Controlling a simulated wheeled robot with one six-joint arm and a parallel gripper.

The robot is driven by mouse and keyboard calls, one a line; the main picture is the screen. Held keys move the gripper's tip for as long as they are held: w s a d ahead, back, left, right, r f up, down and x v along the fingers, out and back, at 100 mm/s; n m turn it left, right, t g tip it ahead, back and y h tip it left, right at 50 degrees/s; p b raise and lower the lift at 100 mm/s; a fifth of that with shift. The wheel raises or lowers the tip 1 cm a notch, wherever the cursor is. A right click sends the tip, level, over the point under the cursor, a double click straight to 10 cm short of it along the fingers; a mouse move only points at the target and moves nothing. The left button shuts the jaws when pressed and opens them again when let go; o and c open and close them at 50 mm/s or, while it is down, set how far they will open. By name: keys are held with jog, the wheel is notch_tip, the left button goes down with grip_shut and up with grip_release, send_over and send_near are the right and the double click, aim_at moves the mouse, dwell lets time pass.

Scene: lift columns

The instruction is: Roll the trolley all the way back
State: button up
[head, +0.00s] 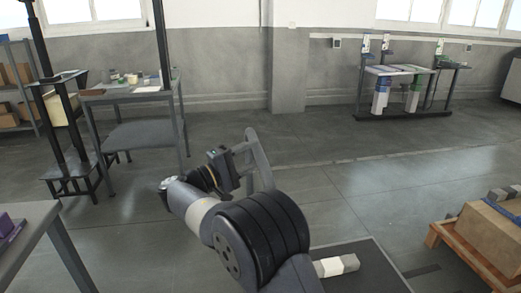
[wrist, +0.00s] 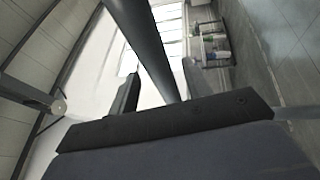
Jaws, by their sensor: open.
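A low trolley with a dark flat deck (head: 378,268) shows at the bottom of the head view, partly hidden by my arm. A grey looped bar (head: 264,165), apparently its push handle, stands behind my arm. In the wrist view a thick dark bar (wrist: 140,35) runs down between the two fingers of my gripper (wrist: 160,72). The fingers are apart, one on each side of the bar; I cannot tell whether either touches it. In the head view my gripper (head: 236,165) is at the handle, partly hidden.
A white block (head: 337,266) lies on the deck. A wooden pallet (head: 465,262) with a carton stands at right. A grey table (head: 28,225) is at lower left, a workbench (head: 130,96) behind it. A stand (head: 400,115) is at the far wall. The middle floor is clear.

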jog(key=v, duration=0.7)
jog(key=shift+p, duration=0.45)
jog(key=b+x, duration=0.2)
jog(key=x, duration=1)
jog(key=shift+d, duration=0.35)
jog(key=shift+s+f, duration=0.1)
jog(key=shift+f, duration=0.05)
jog(key=shift+a, duration=0.1)
